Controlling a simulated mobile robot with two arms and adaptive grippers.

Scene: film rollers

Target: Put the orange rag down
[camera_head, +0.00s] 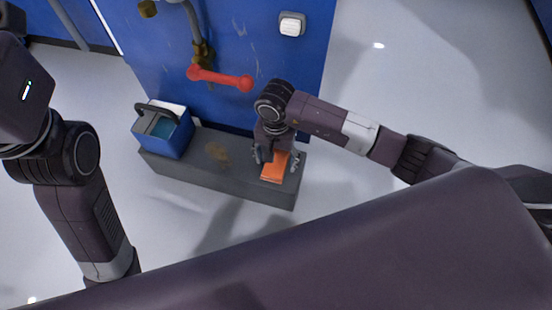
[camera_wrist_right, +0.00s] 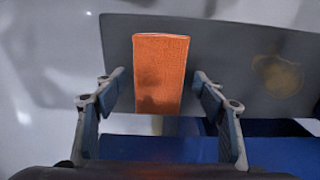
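The orange rag (camera_head: 274,168) lies flat near the right end of the grey ledge (camera_head: 215,185). It also shows in the right wrist view (camera_wrist_right: 160,70) as a folded rectangle on the ledge. My right gripper (camera_head: 276,158) is over the rag, pointing down. In the wrist view the fingers of my right gripper (camera_wrist_right: 160,82) are spread on either side of the rag, with a gap showing on both sides. My left arm is at the left of the head view, but its gripper is not visible.
A blue box with a dark handle (camera_head: 163,130) stands on the ledge's left end. A brown stain (camera_head: 216,152) marks the ledge's middle, which is otherwise clear. Behind it is a blue wall panel (camera_head: 245,45) with a red lever (camera_head: 220,78) sticking out.

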